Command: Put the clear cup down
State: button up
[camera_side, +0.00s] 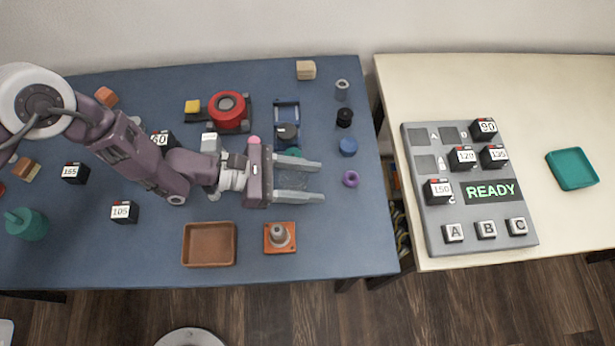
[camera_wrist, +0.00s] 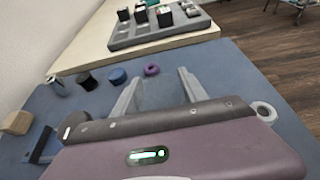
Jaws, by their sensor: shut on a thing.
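My gripper (camera_side: 318,181) is over the right part of the blue mat, its two grey fingers pointing right. It also shows in the wrist view (camera_wrist: 158,80), with its fingers parted and shut on the clear cup. The cup is see-through and its outline can hardly be made out between the fingers. I cannot tell its tilt or how high it is above the mat.
A purple ring (camera_side: 351,178), a blue cylinder (camera_side: 348,147) and a black knob (camera_side: 344,117) stand right of my gripper. The grey READY panel (camera_side: 436,228) is farther right.

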jog(key=shift+f, duration=0.1)
jog(key=o, duration=1.3)
jog(key=shift+a+r, duration=0.25)
jog(key=v, duration=1.1)
jog(key=shift+a+r, duration=0.15)
jog(key=shift+a, duration=0.05)
